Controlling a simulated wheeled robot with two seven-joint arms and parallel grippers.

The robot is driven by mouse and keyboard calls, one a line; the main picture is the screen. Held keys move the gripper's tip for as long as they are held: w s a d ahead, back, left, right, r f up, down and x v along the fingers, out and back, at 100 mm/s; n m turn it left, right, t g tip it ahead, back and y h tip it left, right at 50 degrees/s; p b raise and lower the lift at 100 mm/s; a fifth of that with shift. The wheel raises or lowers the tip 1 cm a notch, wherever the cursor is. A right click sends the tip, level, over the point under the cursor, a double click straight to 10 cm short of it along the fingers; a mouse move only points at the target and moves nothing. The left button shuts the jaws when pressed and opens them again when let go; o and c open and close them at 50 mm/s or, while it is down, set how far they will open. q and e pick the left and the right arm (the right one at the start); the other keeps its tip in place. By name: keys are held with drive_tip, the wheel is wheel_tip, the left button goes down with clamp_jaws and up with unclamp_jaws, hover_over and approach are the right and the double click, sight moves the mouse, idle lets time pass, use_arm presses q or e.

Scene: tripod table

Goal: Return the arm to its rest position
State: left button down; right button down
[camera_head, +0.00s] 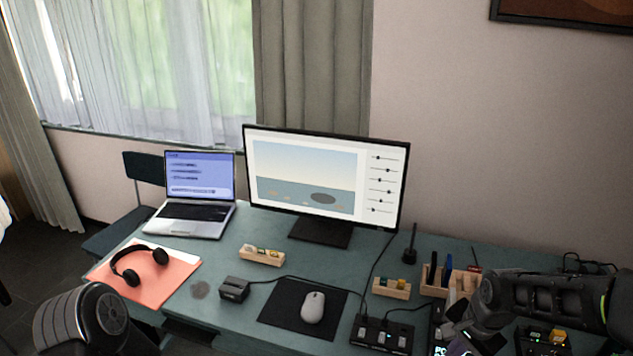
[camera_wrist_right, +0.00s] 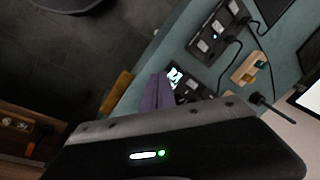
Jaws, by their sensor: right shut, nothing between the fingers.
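My right arm comes in from the right in the head view, over the right end of the teal desk (camera_head: 240,325). Its gripper (camera_head: 462,340) points down near the front edge at the lower right, shut and empty. In the right wrist view its purple-grey fingers (camera_wrist_right: 158,92) show beyond the dark gripper body, beside a device with a lit screen (camera_wrist_right: 176,77). I cannot tell whether the fingertips touch anything. My left arm shows only as a rounded dark link at the lower left of the head view; its gripper is out of view.
A wooden organizer (camera_head: 437,290), a small block holder (camera_head: 392,288), a black socket box (camera_head: 381,335) and a black device (camera_head: 541,342) crowd around the right gripper. A mouse (camera_head: 312,307), monitor (camera_head: 325,180), laptop (camera_head: 191,200) and headphones (camera_head: 140,262) stand farther left. Cables cross the desk.

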drive_tip(key=s+a+f+n+t+y, duration=0.1)
drive_tip(key=a+f+n+t+y, duration=0.1)
drive_tip(key=a+f+n, duration=0.85)
drive_tip(key=s+a+f+g, duration=0.2)
drive_tip(key=s+a+f, duration=0.4)
drive_tip(key=s, duration=0.3)
drive_tip(key=s+a+f+g+y, duration=0.1)
drive_tip(key=s+a+f, duration=0.5)
drive_tip(key=s+f, duration=0.2)
drive_tip(key=shift+s+a+g+y, duration=0.15)
drive_tip(key=shift+s+g+y, duration=0.2)
drive_tip(key=shift+s, duration=0.3)
drive_tip(key=shift+m, duration=0.25)
